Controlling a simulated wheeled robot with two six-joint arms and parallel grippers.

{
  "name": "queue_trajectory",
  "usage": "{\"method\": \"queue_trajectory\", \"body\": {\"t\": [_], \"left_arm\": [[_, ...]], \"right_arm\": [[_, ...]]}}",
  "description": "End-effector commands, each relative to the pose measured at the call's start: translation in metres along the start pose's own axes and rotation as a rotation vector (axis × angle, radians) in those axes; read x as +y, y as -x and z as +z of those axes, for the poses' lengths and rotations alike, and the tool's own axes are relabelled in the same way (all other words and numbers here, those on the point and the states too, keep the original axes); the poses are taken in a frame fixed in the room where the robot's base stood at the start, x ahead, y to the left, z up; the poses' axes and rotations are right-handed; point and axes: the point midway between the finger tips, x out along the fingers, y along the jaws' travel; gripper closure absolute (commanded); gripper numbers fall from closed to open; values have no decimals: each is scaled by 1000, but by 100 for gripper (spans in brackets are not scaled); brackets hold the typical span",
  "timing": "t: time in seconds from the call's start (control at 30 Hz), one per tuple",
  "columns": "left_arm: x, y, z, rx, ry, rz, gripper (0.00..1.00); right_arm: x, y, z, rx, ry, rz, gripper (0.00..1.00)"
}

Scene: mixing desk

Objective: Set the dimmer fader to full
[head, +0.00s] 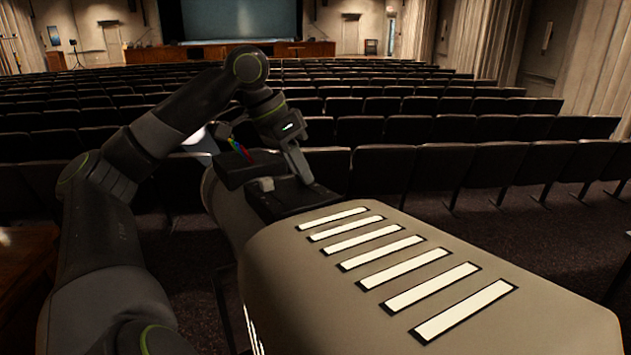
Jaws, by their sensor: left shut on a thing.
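A large beige spotlight-like housing (420,225) fills the lower right, with several bright slots along its top. A black control panel (292,204) sits on its top at the far end. A small grey block (265,184) stands at the panel's left. My left gripper (305,178) reaches down onto the panel from above, just right of that block. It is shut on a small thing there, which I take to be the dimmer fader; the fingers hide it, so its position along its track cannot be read. My right gripper is out of view.
A dark box with red, blue and green levers (240,150) lies just left of and beyond the panel. Rows of dark seats (410,170) stretch to a stage with a screen (240,18). The housing's slotted top is clear.

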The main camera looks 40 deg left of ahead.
Motion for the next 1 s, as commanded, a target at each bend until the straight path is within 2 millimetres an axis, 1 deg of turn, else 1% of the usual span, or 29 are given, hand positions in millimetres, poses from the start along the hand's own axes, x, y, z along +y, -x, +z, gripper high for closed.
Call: {"method": "queue_trajectory", "body": {"t": [0.03, 0.1, 0.2, 0.3, 0.57, 0.6, 0.73, 0.77, 1.0], "left_arm": [[-10, 1, -1, 4, 6, 1, 100], [-20, 1, -2, 5, 5, 3, 100], [-30, 1, -2, 6, 2, 2, 100], [-34, 1, -1, 7, 0, 0, 100], [-34, 1, -2, 8, 0, -2, 100], [-34, 1, -2, 9, 1, -3, 73], [-34, 1, -1, 7, 0, -2, 56], [-34, 1, -1, 7, 0, -2, 55], [-34, 1, -1, 4, 0, 0, 55]], "right_arm": [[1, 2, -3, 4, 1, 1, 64], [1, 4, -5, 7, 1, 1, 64], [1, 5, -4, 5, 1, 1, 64], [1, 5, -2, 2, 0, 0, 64], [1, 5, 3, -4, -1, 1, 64], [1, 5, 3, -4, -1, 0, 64], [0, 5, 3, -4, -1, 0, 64], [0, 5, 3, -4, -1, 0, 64], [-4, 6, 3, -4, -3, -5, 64]]}}
